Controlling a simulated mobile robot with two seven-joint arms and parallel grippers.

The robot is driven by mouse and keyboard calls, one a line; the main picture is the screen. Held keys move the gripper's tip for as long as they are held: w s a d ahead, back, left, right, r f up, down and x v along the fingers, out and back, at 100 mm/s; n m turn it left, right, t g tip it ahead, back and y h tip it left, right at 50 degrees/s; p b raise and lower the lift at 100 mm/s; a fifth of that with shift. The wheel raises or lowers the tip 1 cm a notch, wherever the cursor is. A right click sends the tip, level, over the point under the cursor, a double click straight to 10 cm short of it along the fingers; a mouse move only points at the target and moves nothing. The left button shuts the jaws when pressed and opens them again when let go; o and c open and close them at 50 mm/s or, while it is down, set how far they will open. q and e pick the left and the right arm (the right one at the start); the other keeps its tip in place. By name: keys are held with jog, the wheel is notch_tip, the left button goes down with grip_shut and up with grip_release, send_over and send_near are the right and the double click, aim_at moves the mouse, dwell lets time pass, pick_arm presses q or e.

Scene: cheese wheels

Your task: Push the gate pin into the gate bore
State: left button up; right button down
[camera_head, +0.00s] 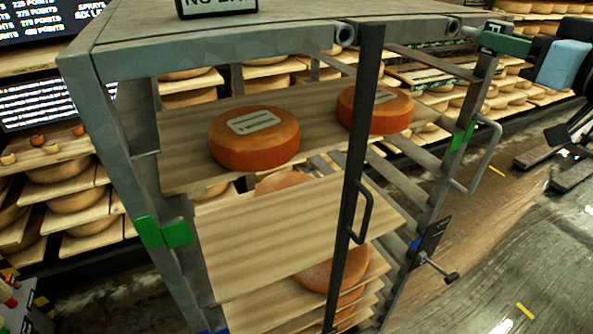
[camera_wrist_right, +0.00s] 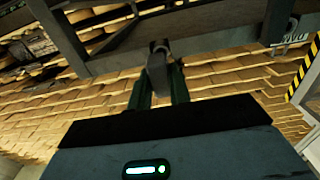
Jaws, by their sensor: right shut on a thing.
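My right gripper (camera_head: 488,38) is at the top right corner of the rack in the head view, its dark green fingers pointing left. In the right wrist view its two fingers (camera_wrist_right: 160,85) are shut on the grey gate pin (camera_wrist_right: 158,62), whose far end meets the dark rack frame. My left gripper is not in view.
The metal rack (camera_head: 110,66) holds wooden shelves with orange cheese wheels (camera_head: 254,146). A dark upright bar (camera_head: 366,130) with a handle crosses its front. A bent handle (camera_head: 489,157) and a latch (camera_head: 436,268) stick out at right.

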jog(key=shift+s+d, duration=0.15)
jog(key=shift+s, duration=0.35)
jog(key=shift+d, duration=0.1)
jog(key=v, duration=0.3)
dwell(0.6)
dwell(0.6)
